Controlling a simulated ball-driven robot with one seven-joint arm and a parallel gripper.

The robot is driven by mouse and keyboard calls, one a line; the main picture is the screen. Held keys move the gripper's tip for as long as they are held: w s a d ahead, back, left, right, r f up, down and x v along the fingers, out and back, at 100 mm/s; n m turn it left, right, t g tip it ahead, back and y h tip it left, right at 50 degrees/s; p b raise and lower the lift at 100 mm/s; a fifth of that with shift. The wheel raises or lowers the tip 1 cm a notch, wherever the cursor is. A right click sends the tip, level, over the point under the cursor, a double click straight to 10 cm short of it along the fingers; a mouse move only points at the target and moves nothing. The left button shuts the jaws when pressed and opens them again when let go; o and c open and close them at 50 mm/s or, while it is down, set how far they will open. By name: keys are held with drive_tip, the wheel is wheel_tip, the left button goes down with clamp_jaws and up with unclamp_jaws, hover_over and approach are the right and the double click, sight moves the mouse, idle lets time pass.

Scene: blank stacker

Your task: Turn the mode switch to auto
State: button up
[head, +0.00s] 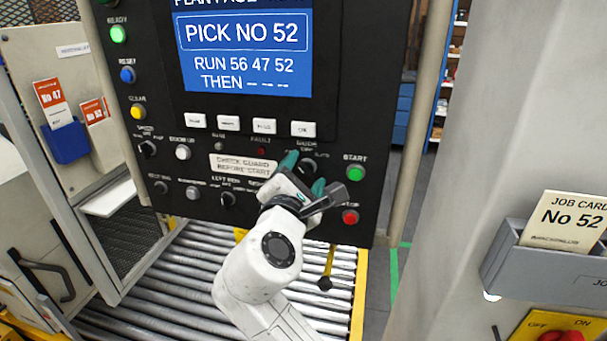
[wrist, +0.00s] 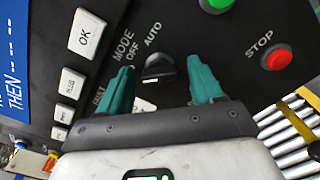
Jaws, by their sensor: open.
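The mode switch is a black rotary knob on the dark control panel, just below the row of white keys in the head view (head: 308,166). In the wrist view the knob (wrist: 158,68) has the words MODE, OFF and AUTO printed beside it; another label is partly hidden by a finger. I cannot tell which mark the knob points at. My gripper (head: 304,173) is in front of the panel at the switch. In the wrist view its two green fingers are apart (wrist: 160,78), one on each side of the knob, with gaps showing between fingers and knob.
A green START button (head: 355,173) and a red STOP button (head: 350,217) sit right of the switch. The OK key (wrist: 87,33) is close by. Other knobs, such as one at the lower left (head: 228,199), share the panel. A roller conveyor (head: 185,262) runs below.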

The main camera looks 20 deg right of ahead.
drive_tip(key=shift+c, duration=0.2)
drive_tip(key=c, duration=1)
drive_tip(key=shift+f+m, duration=0.1)
drive_tip(key=shift+m, duration=0.2)
drive_tip(key=m+b, duration=0.2)
drive_tip(key=m, duration=0.1)
drive_tip(key=shift+f+m, duration=0.1)
drive_tip(key=shift+m, duration=0.3)
drive_tip(key=m+b, duration=0.2)
drive_tip(key=m, duration=0.2)
drive_tip(key=m+b, duration=0.3)
drive_tip(key=m, duration=0.2)
drive_tip(key=shift+f, duration=0.1)
drive_tip(key=shift+m+b, duration=1.7)
drive_tip(key=shift+m, duration=0.5)
